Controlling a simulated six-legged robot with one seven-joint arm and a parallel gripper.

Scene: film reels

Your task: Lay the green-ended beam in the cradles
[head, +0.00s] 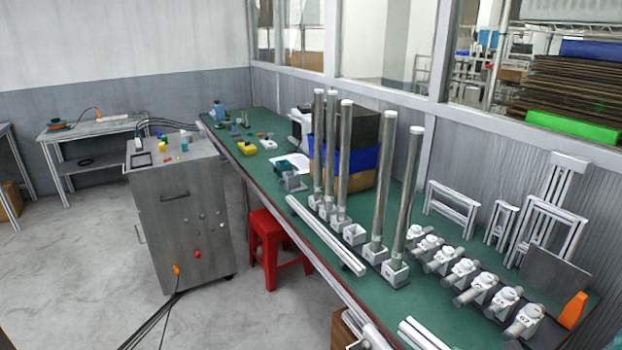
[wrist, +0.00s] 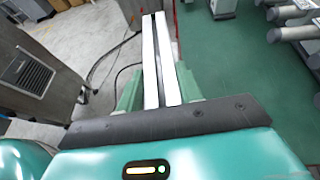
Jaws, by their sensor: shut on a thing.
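My gripper (wrist: 160,98) is shut on a pale beam (wrist: 150,50) with a dark slot along its middle. The beam runs away from the jaws, beside the green bench, in the wrist view. No green end shows on it. In the head view, a long pale beam (head: 325,235) lies along the bench's front edge, and a second pale piece (head: 423,334) shows at the bottom edge, cut off. I cannot tell which is the held one. My gripper is not visible in the head view. I cannot pick out the cradles with certainty.
Tall grey posts (head: 384,190) stand in square bases on the green bench (head: 330,262). A row of white mounts with cylinders (head: 460,272) sits to the right, beside an orange wedge (head: 573,309). A grey cabinet (head: 178,215) and red stool (head: 272,245) stand left of the bench.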

